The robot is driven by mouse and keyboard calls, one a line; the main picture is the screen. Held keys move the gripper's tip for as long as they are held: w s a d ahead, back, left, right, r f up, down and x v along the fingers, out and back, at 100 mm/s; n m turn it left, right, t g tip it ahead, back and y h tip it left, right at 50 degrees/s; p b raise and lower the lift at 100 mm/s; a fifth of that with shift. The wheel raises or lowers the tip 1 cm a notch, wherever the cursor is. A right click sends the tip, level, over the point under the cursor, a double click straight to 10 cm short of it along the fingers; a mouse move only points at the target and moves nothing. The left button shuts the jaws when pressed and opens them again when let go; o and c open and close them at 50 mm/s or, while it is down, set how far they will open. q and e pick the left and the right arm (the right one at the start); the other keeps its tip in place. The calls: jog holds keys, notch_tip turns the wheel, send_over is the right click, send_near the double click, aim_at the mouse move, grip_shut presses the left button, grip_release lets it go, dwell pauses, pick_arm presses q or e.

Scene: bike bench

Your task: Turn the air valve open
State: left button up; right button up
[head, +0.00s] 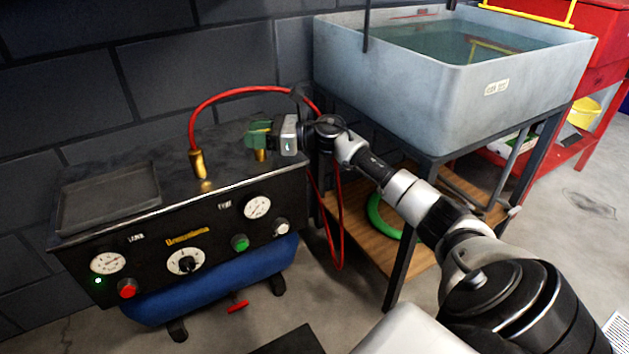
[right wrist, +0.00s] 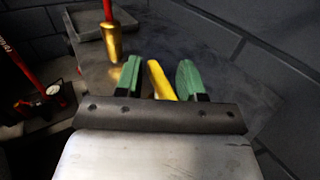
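My right gripper (head: 260,133) is over the right part of the black compressor's top (head: 225,143). In the right wrist view its two green fingertips (right wrist: 159,76) stand apart. A yellow bar, seemingly the air valve's lever (right wrist: 160,80), lies between them, with a narrow gap visible on each side. In the head view the fingers cover the lever, and only a brass-coloured piece (head: 261,155) shows beneath them. My left gripper is not in view.
A brass fitting (head: 197,163) with a red hose (head: 230,92) stands left of my gripper. An empty dark tray (head: 108,197) sits at the compressor's left. A grey water tank (head: 430,100) on a stand is to the right, and the brick wall is behind.

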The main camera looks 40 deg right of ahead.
jog(key=m+t+h+p, duration=0.1)
jog(key=h+p, duration=0.1)
jog(key=p, duration=0.1)
jog(key=m+t+h+p, duration=0.1)
jog(key=m+h+p, duration=0.1)
jog(key=p, duration=0.1)
jog(key=m+t+h+p, duration=0.1)
jog(key=h+p, duration=0.1)
jog(key=p, duration=0.1)
jog(key=shift+r+m+t, duration=0.4)
jog(key=s+d+h, duration=0.1)
jog(key=s+d, duration=0.2)
jog(key=s, duration=0.8)
jog(key=s+a+f+m+g+h+p, duration=0.1)
jog(key=s+a+f+m+g+h, duration=0.3)
jog(key=m, duration=1.2)
jog(key=s+a+f+m+g+h+p, duration=0.2)
jog(key=s+a+f+m+g+h, duration=0.2)
jog(key=s+a+f+m, duration=0.3)
jog(key=shift+s+a+f+m+g, duration=0.25)
jog(key=shift+s+f+m+g, duration=0.35)
jog(key=shift+s+f+m, duration=3.15)
jog(key=w+r+m, duration=0.1)
jog(key=w+m, duration=0.1)
jog(key=shift+w+r, duration=0.35)
jog(key=shift+r, duration=0.05)
